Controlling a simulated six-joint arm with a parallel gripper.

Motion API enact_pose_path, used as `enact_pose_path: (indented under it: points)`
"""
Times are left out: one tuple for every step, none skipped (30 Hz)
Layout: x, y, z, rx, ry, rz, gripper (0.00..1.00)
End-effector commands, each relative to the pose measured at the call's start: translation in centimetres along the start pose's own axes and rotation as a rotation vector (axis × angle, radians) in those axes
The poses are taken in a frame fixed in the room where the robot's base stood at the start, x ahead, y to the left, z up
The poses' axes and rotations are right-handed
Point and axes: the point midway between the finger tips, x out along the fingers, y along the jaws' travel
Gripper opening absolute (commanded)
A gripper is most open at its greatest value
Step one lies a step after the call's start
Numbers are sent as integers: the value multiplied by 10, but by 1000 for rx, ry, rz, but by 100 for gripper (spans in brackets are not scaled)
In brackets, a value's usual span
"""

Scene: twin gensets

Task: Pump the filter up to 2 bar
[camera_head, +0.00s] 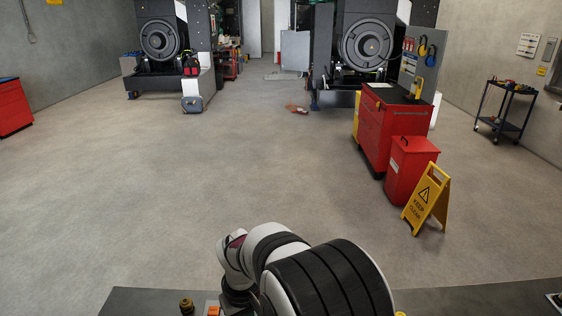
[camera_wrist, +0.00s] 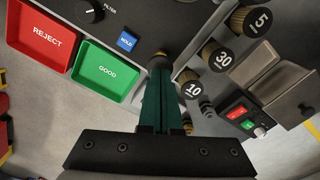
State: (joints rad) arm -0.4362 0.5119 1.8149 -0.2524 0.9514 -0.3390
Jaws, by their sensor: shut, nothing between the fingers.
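In the wrist view my gripper (camera_wrist: 162,74) is shut, its two dark green fingers together and empty. Its tips are at or just in front of a round brass-coloured part (camera_wrist: 158,60) on the bench panel; I cannot tell whether they touch it. A black knob (camera_wrist: 95,11) has the label FILTER beside it at the top. A blue HOLD button (camera_wrist: 127,40) is left of the tips. No pressure gauge shows, and I cannot make out which part is the pump. In the head view my arm hides the gripper.
In the wrist view, a red REJECT tray (camera_wrist: 42,35) and a green GOOD tray (camera_wrist: 106,72) lie left. Brass-edged knobs marked 5 (camera_wrist: 257,20), 30 (camera_wrist: 222,58) and 10 (camera_wrist: 192,90) stand close right, beside a red-and-green switch (camera_wrist: 242,118). Floor beyond the bench (camera_head: 480,297) is open.

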Motion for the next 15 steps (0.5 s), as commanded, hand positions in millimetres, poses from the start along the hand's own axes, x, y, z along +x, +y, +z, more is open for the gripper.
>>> enact_pose_path:
  points:
    - [0,0,0,0,0,0,0]
    - [0,0,0,0,0,0,0]
    - [0,0,0,0,0,0,0]
    - [0,0,0,0,0,0,0]
    - [0,0,0,0,0,0,0]
    - [1,0,0,0,0,0,0]
    - [1,0,0,0,0,0,0]
    - [2,0,0,0,0,0,0]
    - [4,0,0,-1,0,0,0]
    - [5,0,0,-1,0,0,0]
    - [6,0,0,-1,0,0,0]
    - [7,0,0,0,0,0,0]
    - [8,0,0,0,-1,0,0]
    - [10,0,0,0,-1,0,0]
    - [11,0,0,0,0,0,0]
